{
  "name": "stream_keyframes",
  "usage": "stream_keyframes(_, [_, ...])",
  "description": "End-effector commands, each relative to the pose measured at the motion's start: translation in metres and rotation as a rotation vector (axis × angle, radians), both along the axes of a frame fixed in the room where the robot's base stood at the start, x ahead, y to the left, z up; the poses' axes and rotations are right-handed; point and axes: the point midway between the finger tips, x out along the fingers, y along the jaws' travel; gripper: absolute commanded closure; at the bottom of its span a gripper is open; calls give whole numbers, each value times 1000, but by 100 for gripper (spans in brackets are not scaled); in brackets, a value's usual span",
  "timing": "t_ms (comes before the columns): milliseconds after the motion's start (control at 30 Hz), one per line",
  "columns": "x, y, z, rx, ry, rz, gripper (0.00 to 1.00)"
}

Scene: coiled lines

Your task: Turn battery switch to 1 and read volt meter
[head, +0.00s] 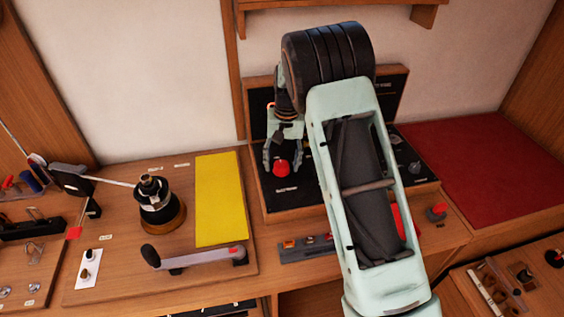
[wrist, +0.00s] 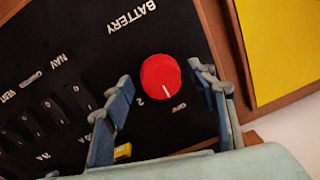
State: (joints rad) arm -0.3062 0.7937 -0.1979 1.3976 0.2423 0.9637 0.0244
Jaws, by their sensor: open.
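The battery switch is a round red knob on a black panel, seen in the wrist view (wrist: 160,76) and the head view (head: 281,169). A white line on it points down and slightly right, towards the OFF label; a 2 shows to the left of OFF, and I cannot make out a 1. My gripper (wrist: 162,80) is open, one finger on each side of the knob with visible gaps. In the head view my gripper (head: 282,158) is over the knob. I cannot make out the volt meter; my arm hides much of the upright panel.
A row of black rocker switches (wrist: 45,120) lies left of the knob in the wrist view. A yellow sheet (head: 218,198), a winch (head: 160,205) and its handle (head: 195,258) are on the board to the left. A red mat (head: 480,165) lies clear at right.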

Motion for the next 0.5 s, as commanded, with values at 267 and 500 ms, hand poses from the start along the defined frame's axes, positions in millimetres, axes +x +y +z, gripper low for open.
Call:
stream_keyframes(267, [0,0,0,0,0,0,70])
stream_keyframes(500, [0,0,0,0,0,0,90])
